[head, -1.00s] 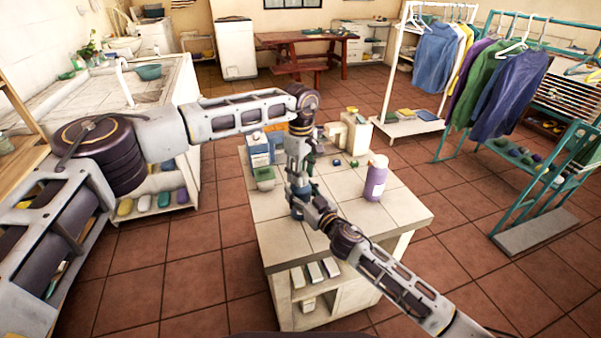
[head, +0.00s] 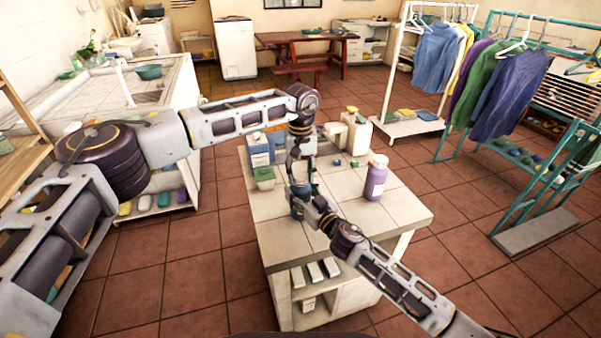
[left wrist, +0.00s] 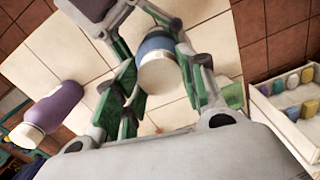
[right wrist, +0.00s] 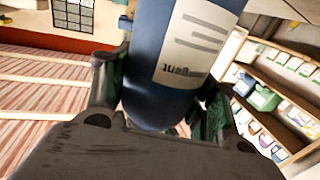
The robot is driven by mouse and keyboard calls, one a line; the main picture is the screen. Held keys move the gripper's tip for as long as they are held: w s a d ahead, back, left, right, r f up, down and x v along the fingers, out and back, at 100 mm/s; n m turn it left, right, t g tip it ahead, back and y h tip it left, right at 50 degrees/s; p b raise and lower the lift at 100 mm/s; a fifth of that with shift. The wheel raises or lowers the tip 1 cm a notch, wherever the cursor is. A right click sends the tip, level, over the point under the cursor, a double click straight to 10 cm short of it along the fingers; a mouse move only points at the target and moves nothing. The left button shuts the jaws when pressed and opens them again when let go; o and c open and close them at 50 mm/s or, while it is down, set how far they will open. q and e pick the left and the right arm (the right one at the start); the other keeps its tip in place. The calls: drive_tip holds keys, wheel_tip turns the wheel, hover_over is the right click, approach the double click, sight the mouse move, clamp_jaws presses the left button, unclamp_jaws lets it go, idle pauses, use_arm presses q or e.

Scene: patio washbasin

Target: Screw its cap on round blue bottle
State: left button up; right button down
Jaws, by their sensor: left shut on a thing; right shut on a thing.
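The round blue bottle (head: 298,209) stands near the front left of the tiled table, partly hidden by my grippers. My right gripper (head: 312,207) comes in from the right and is shut on its body. In the right wrist view the blue bottle (right wrist: 180,60) with a white label fills the space between the fingers. My left gripper (head: 301,188) points down from above. In the left wrist view its green-padded fingers (left wrist: 158,82) are shut on the cream-white cap (left wrist: 158,73), right over the blue bottle (left wrist: 156,44). Whether the threads meet is hidden.
A purple bottle (head: 376,178) with a pale cap stands to the right on the table (head: 400,208). A blue-and-white carton (head: 259,149), a green tub (head: 265,178) and a cream jug (head: 356,132) stand toward the back. The table's front right is bare.

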use_arm(q)
drive_tip(key=m, duration=0.4)
drive_tip(key=shift+m, duration=2.6)
drive_tip(key=o, duration=0.6)
drive_tip(key=shift+o, duration=0.2)
drive_tip(key=shift+r, duration=0.1)
drive_tip(key=shift+r, duration=2.15)
drive_tip(key=shift+d, duration=0.1)
drive_tip(key=shift+c, duration=0.3)
